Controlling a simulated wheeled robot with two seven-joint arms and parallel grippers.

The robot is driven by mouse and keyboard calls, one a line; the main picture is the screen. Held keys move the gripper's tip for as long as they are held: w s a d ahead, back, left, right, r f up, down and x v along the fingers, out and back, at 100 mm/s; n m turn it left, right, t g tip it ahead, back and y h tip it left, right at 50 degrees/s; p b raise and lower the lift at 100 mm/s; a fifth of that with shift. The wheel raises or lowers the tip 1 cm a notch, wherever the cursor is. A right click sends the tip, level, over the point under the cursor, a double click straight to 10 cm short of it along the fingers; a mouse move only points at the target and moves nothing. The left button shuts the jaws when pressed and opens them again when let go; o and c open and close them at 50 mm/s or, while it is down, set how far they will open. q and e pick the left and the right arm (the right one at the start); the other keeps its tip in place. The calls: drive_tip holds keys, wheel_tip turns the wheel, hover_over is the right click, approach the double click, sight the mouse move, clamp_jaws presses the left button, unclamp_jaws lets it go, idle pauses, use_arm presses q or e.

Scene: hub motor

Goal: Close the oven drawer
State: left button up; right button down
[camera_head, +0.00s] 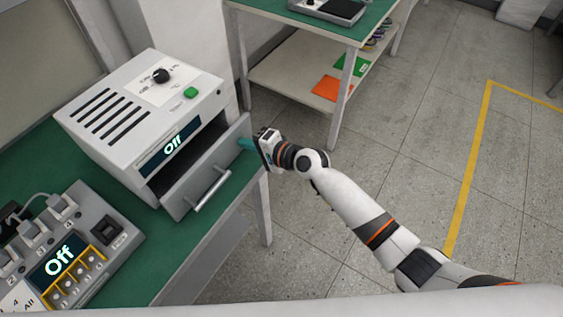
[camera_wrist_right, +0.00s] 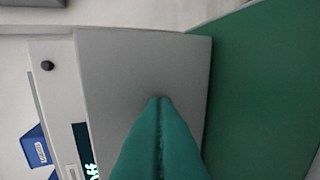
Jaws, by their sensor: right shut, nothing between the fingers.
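The white oven (camera_head: 140,115) stands on the green table, with a dark knob, a green button and a display reading "Off". Its grey drawer (camera_head: 213,168) is pulled partly out, with a dark gap behind the front panel and a bar handle (camera_head: 212,191) on the panel. My right gripper (camera_head: 246,144) is shut and empty at the drawer's right end. In the right wrist view its teal fingers (camera_wrist_right: 158,100) are together with their tips at the grey drawer surface (camera_wrist_right: 125,70); I cannot tell if they touch. My left gripper is out of view.
Another green-topped table (camera_head: 330,22) with a lower shelf stands behind. The floor at right is open, with a yellow line.

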sight(238, 137)
drive_tip(key=w+a, duration=0.1)
drive_tip(key=w+a+b, duration=0.1)
drive_tip(key=a, duration=0.1)
drive_tip(key=w+a, duration=0.1)
drive_tip(key=shift+w+a+f+b, duration=0.1)
drive_tip(key=shift+w+a+b, duration=0.15)
drive_tip(key=shift+a+b, duration=0.15)
drive_tip(key=shift+w+a, duration=0.1)
drive_tip(key=shift+r, duration=0.25)
